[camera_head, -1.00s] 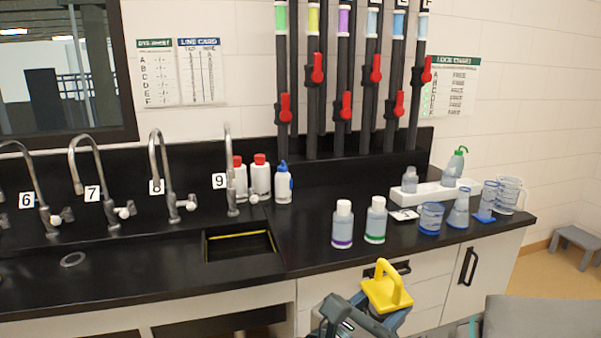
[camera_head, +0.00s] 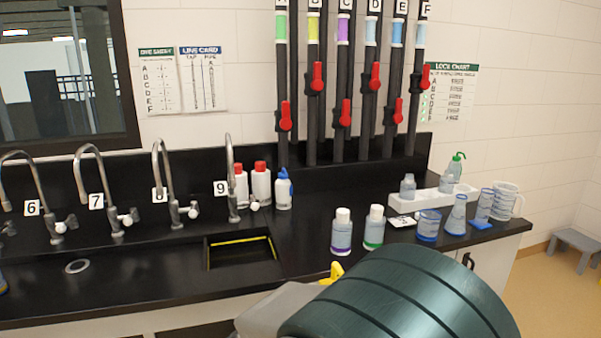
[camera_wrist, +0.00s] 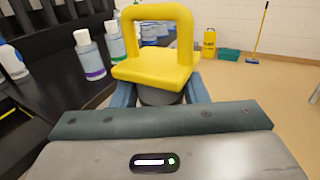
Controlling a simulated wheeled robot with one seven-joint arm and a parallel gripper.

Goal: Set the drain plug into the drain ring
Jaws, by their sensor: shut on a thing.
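The yellow drain plug (camera_wrist: 155,68) has a square loop handle on a flat yellow top, with a dark round part below it. My gripper (camera_wrist: 160,97) is shut on it in the wrist view, with blue-grey fingers on both sides of the dark part. In the head view only a small yellow piece of the plug (camera_head: 334,271) shows; my arm hides the rest and the gripper. The drain ring (camera_head: 77,266) is a small pale ring on the black counter at the left, below tap 7. The plug is well to its right, apart from it.
A square basin with a yellow-lined edge (camera_head: 241,252) lies between the ring and two bottles, purple-banded (camera_head: 341,232) and green-banded (camera_head: 374,228). Taps, including tap 8 (camera_head: 168,185), stand behind. Beakers (camera_head: 429,225) stand at the right. The counter around the ring is clear.

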